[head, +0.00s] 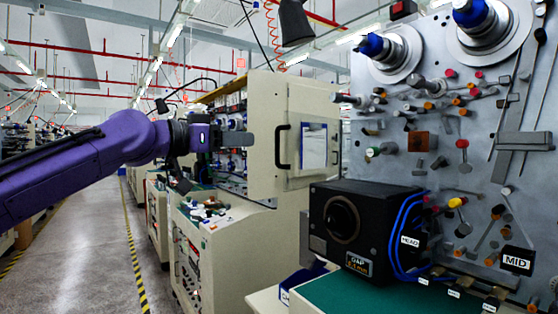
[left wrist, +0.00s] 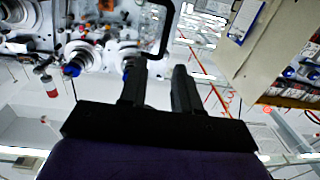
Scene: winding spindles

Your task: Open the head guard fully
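A pale cream panel (head: 265,110) with a black bar handle (head: 282,147) stands beyond my left gripper in the head view. I cannot tell for sure whether this panel is the head guard. My left gripper (head: 236,139) is left of the handle, with a gap between them in the picture. In the left wrist view its two black fingers (left wrist: 159,92) are apart with nothing between them. A curved black handle (left wrist: 163,40) lies just past the fingertips there, with no clear contact. My right gripper is not in view.
A grey board with spindles (head: 440,120) fills the right side. A black box (head: 350,235) with a round opening and blue cables stands before it on a green surface (head: 345,296). A cream cabinet (head: 225,260) stands below my arm. The aisle floor (head: 85,265) at left is clear.

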